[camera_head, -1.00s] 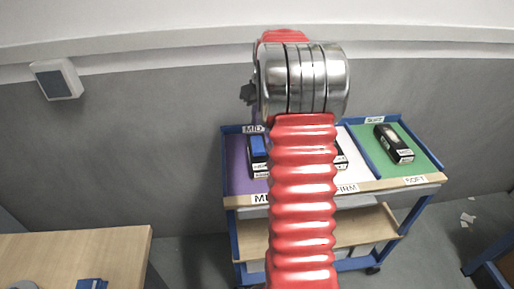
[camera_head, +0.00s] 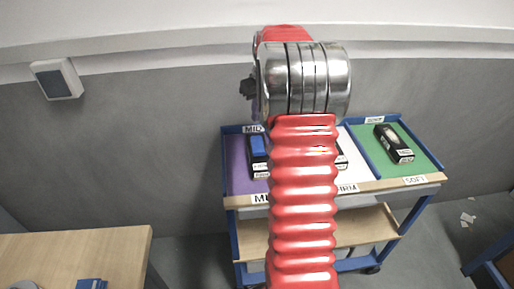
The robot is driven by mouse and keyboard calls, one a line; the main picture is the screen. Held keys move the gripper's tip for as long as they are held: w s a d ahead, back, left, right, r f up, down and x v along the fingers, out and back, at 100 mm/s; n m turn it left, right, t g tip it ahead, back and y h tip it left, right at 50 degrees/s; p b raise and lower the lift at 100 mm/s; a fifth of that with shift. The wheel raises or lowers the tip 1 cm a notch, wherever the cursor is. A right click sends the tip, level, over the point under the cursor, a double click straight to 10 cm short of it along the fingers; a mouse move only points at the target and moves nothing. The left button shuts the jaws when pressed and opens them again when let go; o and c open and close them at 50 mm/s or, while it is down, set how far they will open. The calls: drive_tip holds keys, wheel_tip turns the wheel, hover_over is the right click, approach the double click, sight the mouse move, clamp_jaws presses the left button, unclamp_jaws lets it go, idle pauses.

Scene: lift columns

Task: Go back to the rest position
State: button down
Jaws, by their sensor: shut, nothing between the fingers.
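My arm, a red ribbed sleeve with a shiny metal joint at its top, stands upright in the middle of the view. Another red part of it shows just behind and above the joint. A small dark piece sticks out at the left of the joint; I cannot tell what it is. My gripper is not visible and seems hidden behind the arm. No object is seen held.
A blue trolley (camera_head: 230,215) stands behind my arm, with purple, white and green sections (camera_head: 429,165). Dark boxes lie on it, including one on the green (camera_head: 394,144). A wooden table (camera_head: 75,255) is at lower left. A grey wall is behind.

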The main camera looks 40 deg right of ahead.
idle(0.5)
drive_tip(key=s+f+m, duration=0.1)
drive_tip(key=a+f+m, duration=0.1)
drive_tip(key=shift+s+f, duration=0.4)
drive_tip(key=shift+m+g, duration=0.3)
drive_tip(key=shift+m, duration=0.2)
drive_tip(key=s+a, duration=0.3)
drive_tip(key=shift+a+f, duration=0.1)
drive_tip(key=shift+a, duration=0.2)
drive_tip(key=s+a+r+n+t, duration=0.1)
drive_tip(key=s+a+r, duration=0.2)
drive_tip(key=s+a, duration=0.3)
drive_tip(key=s+a+r+n+t, duration=0.1)
drive_tip(key=s+a, duration=0.6)
drive_tip(key=a, duration=0.9)
drive_tip(key=s+a+r+n+t, duration=0.1)
drive_tip(key=s+a+r, duration=0.3)
drive_tip(key=a, duration=0.7)
drive_tip(key=s+t, duration=0.1)
drive_tip(key=s, duration=0.1)
drive_tip(key=shift+s+r+n, duration=0.35)
drive_tip(key=shift+s+n, duration=0.05)
